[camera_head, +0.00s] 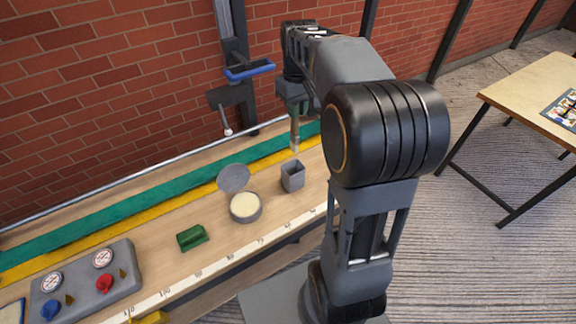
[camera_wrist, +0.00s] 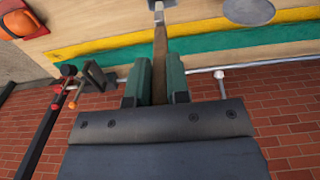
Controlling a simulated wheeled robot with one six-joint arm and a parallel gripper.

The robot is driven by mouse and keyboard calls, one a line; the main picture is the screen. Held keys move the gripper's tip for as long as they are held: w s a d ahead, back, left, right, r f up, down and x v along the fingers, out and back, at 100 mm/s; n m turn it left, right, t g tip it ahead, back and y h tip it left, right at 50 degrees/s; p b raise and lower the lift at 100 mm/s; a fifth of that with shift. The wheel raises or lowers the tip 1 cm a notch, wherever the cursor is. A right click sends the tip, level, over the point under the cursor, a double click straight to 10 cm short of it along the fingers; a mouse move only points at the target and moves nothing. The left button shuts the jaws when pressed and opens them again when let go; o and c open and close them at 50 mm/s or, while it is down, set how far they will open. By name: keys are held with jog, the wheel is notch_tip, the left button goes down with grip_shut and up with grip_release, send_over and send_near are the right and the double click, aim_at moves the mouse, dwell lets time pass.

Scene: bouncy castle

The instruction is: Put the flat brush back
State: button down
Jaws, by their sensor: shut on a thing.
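My gripper (camera_head: 295,112) is above the far part of the workbench in the head view. Its green fingers show in the wrist view (camera_wrist: 158,72), shut on the flat brush. The brush (camera_head: 295,140) points downward, with a brown handle (camera_wrist: 160,52) and a pale, metal-looking end. A square grey open-topped cup (camera_head: 292,178) stands on the bench, just below and near the brush tip in the head view. The brush tip appears above the cup, apart from it.
A round tin (camera_head: 245,208) with pale contents and an open lid (camera_head: 233,178) stands left of the cup. A green block-like thing (camera_head: 192,237) and a gauge panel (camera_head: 86,284) are further left. A clamp (camera_head: 232,105) rises behind. An orange helmet (camera_wrist: 18,22) lies at the wrist view's corner.

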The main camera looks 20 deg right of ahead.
aim_at(295, 136)
notch_tip(295, 136, down, 17)
jog(key=shift+a+f+p, duration=0.1)
jog(key=shift+p, duration=0.2)
dwell(0.3)
jog(key=c, duration=1.1)
grip_release()
notch_tip(295, 136, up, 11)
jog(key=shift+f, duration=0.2)
jog(key=shift+s+a+r, duration=0.15)
jog(key=shift+r, duration=0.55)
jog(key=s+a+t, duration=0.2)
jog(key=s+a, duration=0.2)
jog(key=s, duration=0.3)
jog(key=s+a+m+t, duration=0.1)
jog(key=s+a+t, duration=0.1)
jog(key=s+a, duration=0.3)
jog(key=s, duration=0.3)
jog(key=shift+s+a+r, duration=0.15)
jog(key=shift+r, duration=0.15)
